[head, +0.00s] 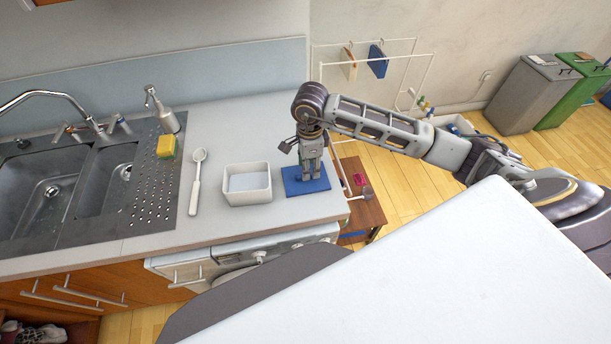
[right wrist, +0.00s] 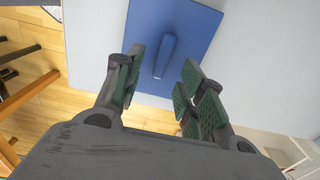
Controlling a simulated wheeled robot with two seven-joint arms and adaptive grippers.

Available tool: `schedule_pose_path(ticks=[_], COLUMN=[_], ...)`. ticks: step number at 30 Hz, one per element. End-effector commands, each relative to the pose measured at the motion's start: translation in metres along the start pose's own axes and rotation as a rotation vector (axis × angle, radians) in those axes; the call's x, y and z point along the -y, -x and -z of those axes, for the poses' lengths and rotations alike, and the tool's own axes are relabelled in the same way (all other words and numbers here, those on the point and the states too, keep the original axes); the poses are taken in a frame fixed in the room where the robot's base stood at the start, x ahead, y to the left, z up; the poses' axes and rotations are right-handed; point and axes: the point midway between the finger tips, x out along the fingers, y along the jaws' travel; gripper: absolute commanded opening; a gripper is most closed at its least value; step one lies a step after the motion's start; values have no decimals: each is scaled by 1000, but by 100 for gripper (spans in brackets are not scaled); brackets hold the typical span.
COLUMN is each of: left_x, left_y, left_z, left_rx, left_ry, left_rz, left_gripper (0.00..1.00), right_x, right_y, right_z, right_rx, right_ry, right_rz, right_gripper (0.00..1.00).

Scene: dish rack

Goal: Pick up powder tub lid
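The powder tub lid (head: 294,189) is a flat blue square lying on the counter in the head view, right of a white open tub (head: 247,197). In the right wrist view the lid (right wrist: 190,20) shows a raised blue handle (right wrist: 166,52) at its middle. My right gripper (head: 312,176) points down over the lid and hides part of it. In the right wrist view my right gripper (right wrist: 162,64) is open, with one finger on each side of the handle and gaps between. Whether the fingertips are level with the handle is unclear. My left gripper is not in view.
A white spoon (head: 196,182) lies left of the tub. A yellow-green sponge (head: 166,146) and a soap dispenser (head: 164,112) stand by the sink (head: 60,190). The counter's right edge is close to the lid. A white wire rack (head: 420,80) stands behind it.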

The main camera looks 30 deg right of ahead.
Motion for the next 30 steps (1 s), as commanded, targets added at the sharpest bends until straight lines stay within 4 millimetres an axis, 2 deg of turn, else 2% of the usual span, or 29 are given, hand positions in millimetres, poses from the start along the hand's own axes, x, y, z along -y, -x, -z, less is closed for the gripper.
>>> schedule_pose_path(ticks=[9,25,30], left_x=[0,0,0], left_y=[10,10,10], left_z=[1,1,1], left_rx=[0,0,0], left_ry=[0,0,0], left_rz=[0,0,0], left_gripper=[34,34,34], right_x=[1,1,1], right_y=[-27,-31,-30], right_z=[0,1,1], right_rx=[0,-1,-1], right_ry=[1,1,1], right_rz=[0,1,1], right_gripper=[39,39,19])
